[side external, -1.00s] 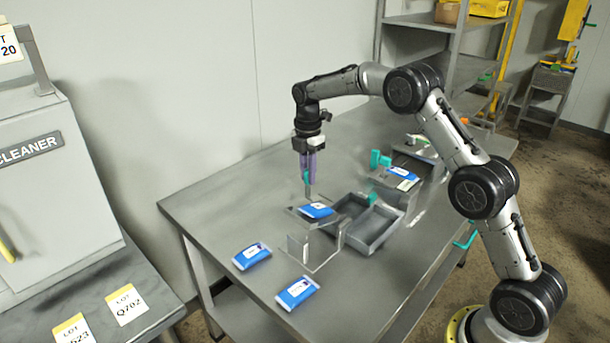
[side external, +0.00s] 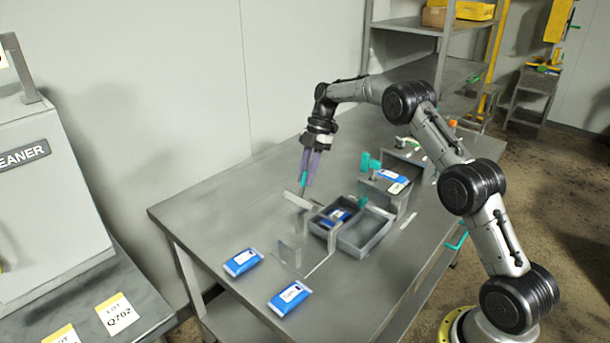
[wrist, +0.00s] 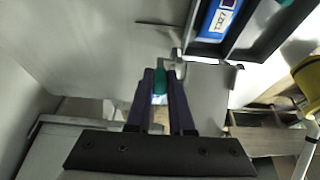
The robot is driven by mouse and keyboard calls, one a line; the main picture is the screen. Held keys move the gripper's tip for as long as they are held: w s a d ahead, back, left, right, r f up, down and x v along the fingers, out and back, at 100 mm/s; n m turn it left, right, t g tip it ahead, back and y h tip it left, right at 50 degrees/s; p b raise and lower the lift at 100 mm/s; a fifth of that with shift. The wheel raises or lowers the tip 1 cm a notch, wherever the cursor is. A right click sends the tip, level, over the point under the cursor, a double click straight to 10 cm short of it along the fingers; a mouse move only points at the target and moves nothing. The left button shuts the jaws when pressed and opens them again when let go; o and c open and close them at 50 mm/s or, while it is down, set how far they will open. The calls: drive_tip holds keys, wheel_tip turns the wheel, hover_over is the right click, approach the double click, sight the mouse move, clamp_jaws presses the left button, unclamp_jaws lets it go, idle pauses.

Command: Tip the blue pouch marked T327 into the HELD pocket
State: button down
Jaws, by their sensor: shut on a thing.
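My gripper (side external: 305,181) is shut on a teal handle (wrist: 160,81) of the grey tipping plate (side external: 298,200), which stands tilted up toward the tray. The blue pouch (side external: 338,216) lies in the left pocket of the grey two-pocket tray (side external: 362,254). It also shows in the wrist view (wrist: 215,20), where its small upside-down marking looks like T327. The right pocket looks empty. I cannot see a HELD label on either pocket.
Two blue pouches, a left one (side external: 243,262) and a front one (side external: 290,298), lie on the table (side external: 195,215). Another pouch (side external: 393,175) rests on a grey stand with a teal handle (side external: 370,162) behind the tray. The table's left side is clear.

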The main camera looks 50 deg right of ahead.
drive_tip(key=shift+d, duration=0.15)
idle(0.4)
drive_tip(key=c, duration=0.8)
unclamp_jaws()
drive_tip(key=v, duration=1.2)
drive_tip(key=shift+d, duration=0.1)
